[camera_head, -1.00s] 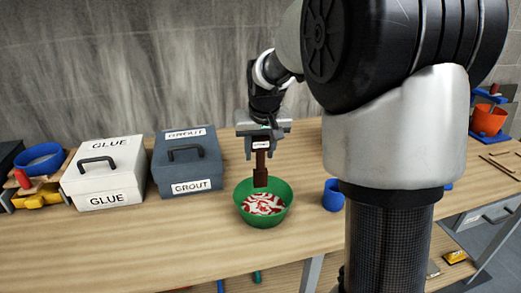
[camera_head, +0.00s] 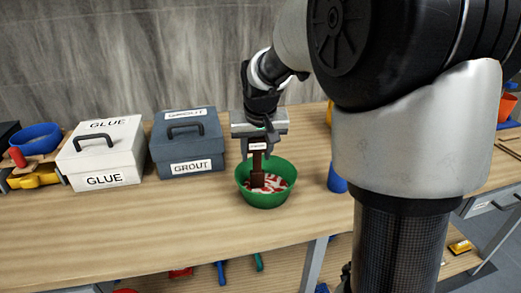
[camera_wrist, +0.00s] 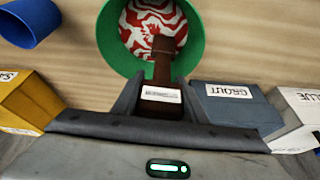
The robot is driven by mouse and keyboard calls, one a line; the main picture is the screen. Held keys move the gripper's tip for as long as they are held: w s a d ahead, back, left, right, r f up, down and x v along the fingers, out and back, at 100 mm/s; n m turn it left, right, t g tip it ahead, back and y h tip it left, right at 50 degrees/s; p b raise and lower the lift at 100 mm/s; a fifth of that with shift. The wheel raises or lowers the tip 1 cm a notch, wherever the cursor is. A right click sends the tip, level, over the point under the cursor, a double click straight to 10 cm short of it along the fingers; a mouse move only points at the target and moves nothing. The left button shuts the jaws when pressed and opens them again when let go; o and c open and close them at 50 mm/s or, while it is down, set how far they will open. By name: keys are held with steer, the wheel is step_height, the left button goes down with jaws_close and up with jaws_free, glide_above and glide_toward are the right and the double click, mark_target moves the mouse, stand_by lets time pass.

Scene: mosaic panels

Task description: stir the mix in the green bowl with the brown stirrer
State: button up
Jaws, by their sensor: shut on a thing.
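The green bowl (camera_head: 262,200) stands on the wooden table and holds a red and white mix (camera_head: 273,184). My gripper (camera_head: 257,147) is above the bowl and shut on the brown stirrer (camera_head: 257,170), which points down. The stirrer's lower end is inside the bowl, at the mix; how deep it sits I cannot tell. In the wrist view the stirrer (camera_wrist: 162,65) reaches from my gripper (camera_wrist: 160,100) over the rim of the bowl (camera_wrist: 108,45), and the mix (camera_wrist: 150,22) shows a swirled pattern.
A grey GROUT box (camera_head: 186,145) and a white GLUE box (camera_head: 100,155) stand left of the bowl. A blue cup (camera_head: 336,180) stands to the right, partly behind my arm. A blue bowl (camera_head: 36,138) is at the far left. The table in front of the boxes is clear.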

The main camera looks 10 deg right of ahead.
steer(key=shift+s+a, duration=0.35)
steer(key=shift+s, duration=0.25)
steer(key=d, duration=0.2)
steer(key=shift+w+d+f, duration=0.15)
steer(key=shift+d+f, duration=0.1)
steer(key=shift+d, duration=0.15)
stand_by(0.5)
steer(key=shift+f, duration=0.4)
stand_by(0.7)
steer(key=shift+w+r, duration=0.1)
steer(key=shift+r, duration=0.05)
stand_by(0.7)
